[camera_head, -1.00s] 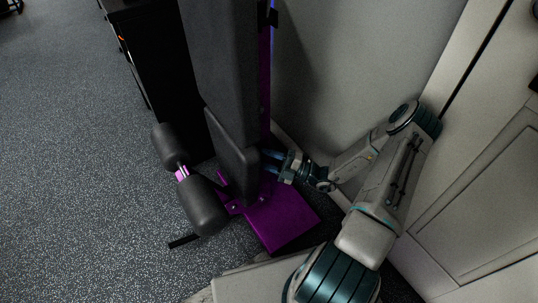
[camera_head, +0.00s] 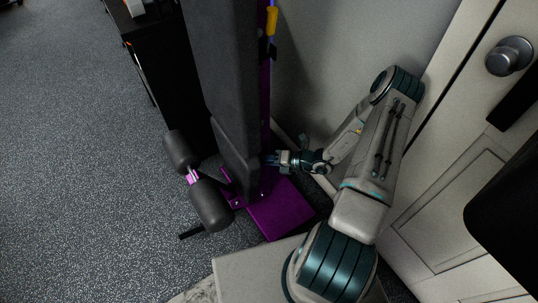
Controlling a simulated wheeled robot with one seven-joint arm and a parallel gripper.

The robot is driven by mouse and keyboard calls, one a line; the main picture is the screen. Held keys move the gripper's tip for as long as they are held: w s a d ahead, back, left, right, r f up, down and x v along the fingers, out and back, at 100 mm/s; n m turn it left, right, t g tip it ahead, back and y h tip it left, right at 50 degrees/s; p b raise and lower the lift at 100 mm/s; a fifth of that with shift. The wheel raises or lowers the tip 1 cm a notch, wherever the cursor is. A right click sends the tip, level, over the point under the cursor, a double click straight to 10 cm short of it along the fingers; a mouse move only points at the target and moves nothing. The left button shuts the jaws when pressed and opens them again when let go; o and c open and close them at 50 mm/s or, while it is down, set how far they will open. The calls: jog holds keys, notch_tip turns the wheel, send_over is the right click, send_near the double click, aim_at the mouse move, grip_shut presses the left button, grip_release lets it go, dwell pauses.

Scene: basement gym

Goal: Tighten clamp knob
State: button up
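The purple-framed weight bench stands upright near the wall, with a black back pad (camera_head: 222,75), a smaller seat pad (camera_head: 235,157) and a purple base plate (camera_head: 283,211). My gripper (camera_head: 268,160) is at the right side of the bench, beside the purple post (camera_head: 265,110), at about seat-pad height. Its fingertips are small and partly hidden against the post and pad, so I cannot tell whether they are open or shut. I cannot make out the clamp knob; it may be hidden by the pad or by the gripper.
Foam leg rollers (camera_head: 210,205) stick out at the lower left of the bench. A black cabinet (camera_head: 146,55) stands behind it on the left. A panelled door with a round handle (camera_head: 509,57) is on the right. Speckled floor (camera_head: 80,170) is open at the left.

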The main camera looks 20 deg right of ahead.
jog(key=shift+a+r+h+p, duration=0.1)
jog(key=shift+r+h+p, duration=0.1)
jog(key=shift+h+p, duration=0.15)
jog(key=shift+f+n, duration=0.1)
jog(key=shift+n, duration=0.2)
jog(key=o, duration=1)
